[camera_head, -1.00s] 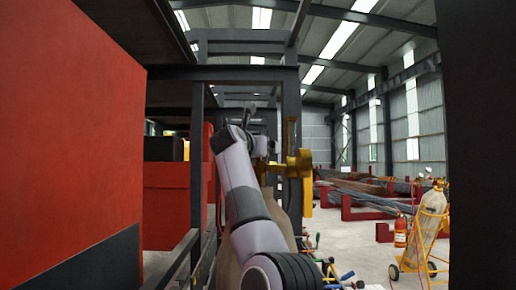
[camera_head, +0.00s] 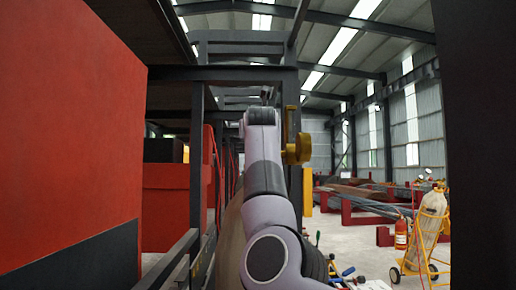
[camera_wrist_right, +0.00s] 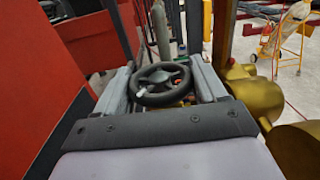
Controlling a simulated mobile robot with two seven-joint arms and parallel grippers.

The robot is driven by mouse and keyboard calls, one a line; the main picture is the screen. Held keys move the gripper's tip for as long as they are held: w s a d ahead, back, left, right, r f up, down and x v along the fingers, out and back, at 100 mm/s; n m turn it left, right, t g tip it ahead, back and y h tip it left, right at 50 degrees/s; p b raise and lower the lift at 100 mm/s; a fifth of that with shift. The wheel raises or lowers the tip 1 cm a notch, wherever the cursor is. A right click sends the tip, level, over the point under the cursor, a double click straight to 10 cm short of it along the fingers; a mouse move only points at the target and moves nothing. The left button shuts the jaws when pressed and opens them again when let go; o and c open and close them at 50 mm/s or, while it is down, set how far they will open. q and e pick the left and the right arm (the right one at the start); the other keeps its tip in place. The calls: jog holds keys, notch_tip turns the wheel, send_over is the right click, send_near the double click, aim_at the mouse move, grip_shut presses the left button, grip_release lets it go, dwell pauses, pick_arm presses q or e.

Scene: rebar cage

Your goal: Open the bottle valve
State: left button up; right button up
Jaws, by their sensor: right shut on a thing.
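A brass bottle valve (camera_head: 298,148) shows just right of my right arm in the head view. Its rounded brass parts also show along the right side of the right wrist view (camera_wrist_right: 262,95). The tan bottle (camera_head: 232,238) stands below it, mostly hidden behind my arm. A black handwheel (camera_wrist_right: 160,82) sits between the fingers of my right gripper (camera_wrist_right: 161,88). The gripper is shut on the wheel, with one finger on each side of it. In the head view, my arm hides the gripper and the wheel. My left gripper is not in view.
A red panel (camera_head: 70,130) fills the left, and a dark frame post (camera_head: 292,170) stands behind my arm. Tools (camera_head: 343,275) lie on the floor at lower right. A fire extinguisher (camera_head: 401,233) and a yellow cart (camera_head: 418,240) with another bottle stand farther right. Open floor lies between.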

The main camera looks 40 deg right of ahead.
jog(key=shift+f+n+t+y+b, duration=0.2)
jog(key=shift+n+t+y+b, duration=0.5)
jog(key=shift+y, duration=0.3)
jog(key=shift+d+r+n+t+y+b, duration=0.15)
jog(key=shift+n+t+y+b, duration=0.55)
jog(key=shift+n+y, duration=0.55)
jog(key=shift+y, duration=0.25)
jog(key=o, duration=1)
